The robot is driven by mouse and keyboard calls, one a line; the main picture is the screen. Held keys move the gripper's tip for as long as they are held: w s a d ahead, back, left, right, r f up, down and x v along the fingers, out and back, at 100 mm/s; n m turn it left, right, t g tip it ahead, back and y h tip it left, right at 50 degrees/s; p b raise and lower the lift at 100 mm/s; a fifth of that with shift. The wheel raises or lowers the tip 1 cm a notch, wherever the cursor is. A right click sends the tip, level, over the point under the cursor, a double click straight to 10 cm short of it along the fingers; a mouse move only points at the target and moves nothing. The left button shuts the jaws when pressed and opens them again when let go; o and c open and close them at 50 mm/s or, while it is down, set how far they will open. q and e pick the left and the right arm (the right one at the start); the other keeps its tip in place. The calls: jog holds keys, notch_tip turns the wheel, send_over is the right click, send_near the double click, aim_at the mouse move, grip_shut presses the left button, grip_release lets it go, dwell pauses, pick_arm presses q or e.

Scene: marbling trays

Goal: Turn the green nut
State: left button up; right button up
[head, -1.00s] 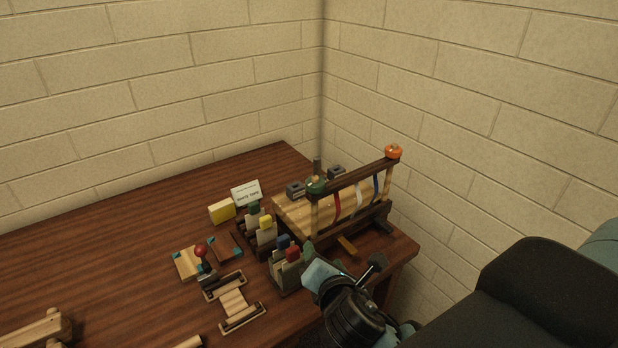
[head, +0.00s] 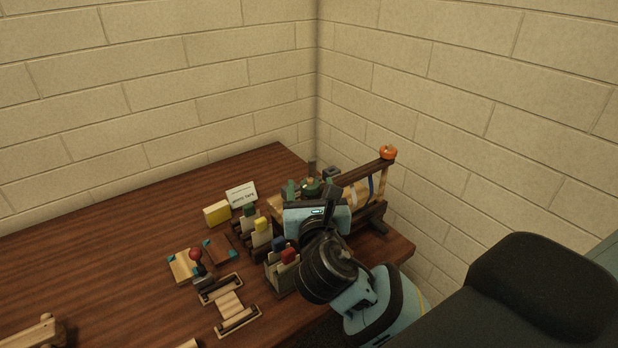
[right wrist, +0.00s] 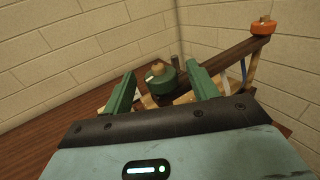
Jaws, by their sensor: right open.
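The green nut (head: 311,186) is a round green knob with a pale stub in its middle, at the left end of the dark top bar of a wooden frame. In the right wrist view the nut (right wrist: 160,76) lies between and beyond the two green fingers. My right gripper (head: 309,190) is open, with its fingers on either side of the nut as the head view shows it. I cannot tell whether either finger touches it. The hand hides part of the frame. My left gripper is not in view.
An orange nut (head: 388,152) sits at the bar's other end (right wrist: 262,27). A rack of coloured-top pieces (head: 262,232), a yellow block (head: 217,213), a white card (head: 241,195) and a red-knobbed tool (head: 196,255) stand left of my arm. Brick walls close the corner behind.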

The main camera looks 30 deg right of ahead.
aim_at(308, 186)
jog(key=shift+x, duration=2)
jog(key=shift+c, duration=0.3)
jog(key=c, duration=0.9)
jog(key=shift+c, duration=0.2)
jog(key=shift+m+g+h, duration=0.3)
jog(key=shift+m+h, duration=0.1)
jog(key=shift+h, duration=0.2)
jog(key=m+g+h, duration=0.2)
jog(key=h, duration=0.1)
jog(key=shift+s+d+m+g, duration=0.1)
jog(key=shift+d+m+g, duration=0.05)
jog(key=shift+m+g, duration=0.2)
jog(key=shift+s+d+m+g+h, duration=0.1)
jog(key=shift+s+m+g+h, duration=0.05)
jog(key=shift+m+g+h, duration=0.8)
jog(key=shift+s+d+m+g+h, duration=0.1)
jog(key=shift+m+g+h, duration=0.6)
jog(key=shift+g+h, duration=0.25)
jog(key=shift+g, duration=0.25)
